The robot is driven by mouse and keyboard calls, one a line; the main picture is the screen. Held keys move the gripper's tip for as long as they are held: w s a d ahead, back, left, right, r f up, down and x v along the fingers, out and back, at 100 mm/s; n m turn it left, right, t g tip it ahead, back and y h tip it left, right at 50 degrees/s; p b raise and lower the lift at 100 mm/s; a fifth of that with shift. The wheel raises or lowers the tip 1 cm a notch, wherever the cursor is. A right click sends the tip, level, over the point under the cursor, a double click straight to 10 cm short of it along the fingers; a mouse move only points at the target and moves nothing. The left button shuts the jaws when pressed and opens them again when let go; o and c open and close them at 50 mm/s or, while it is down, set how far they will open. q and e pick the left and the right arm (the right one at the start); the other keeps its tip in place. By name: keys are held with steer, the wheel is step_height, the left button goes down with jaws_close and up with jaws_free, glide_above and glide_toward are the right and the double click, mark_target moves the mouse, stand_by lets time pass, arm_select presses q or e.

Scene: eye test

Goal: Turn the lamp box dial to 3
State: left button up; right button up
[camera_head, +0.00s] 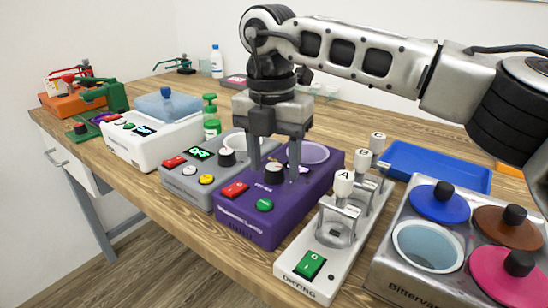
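A purple box (245,228) stands in the middle of the bench. It has a black dial with a pale mark (274,172), a red button (234,189), a green button (264,205) and a round lilac top (312,153). Its front label is too small to read, so I cannot confirm it is the lamp box. My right gripper (274,170) points down over it, fingers apart on either side of the dial, with gaps showing. The dial's setting cannot be read. My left gripper is out of view.
Left of it stands a grey box (184,187) with its own dial (227,157) and green display. A white stand with lettered weights (318,262) is close on the right, then a grey unit with coloured lids (398,275). A blue tray (450,170) lies behind.

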mark_target(271, 165)
step_height(271, 165, up, 16)
steer(key=p, duration=0.3)
steer(key=shift+a, duration=0.25)
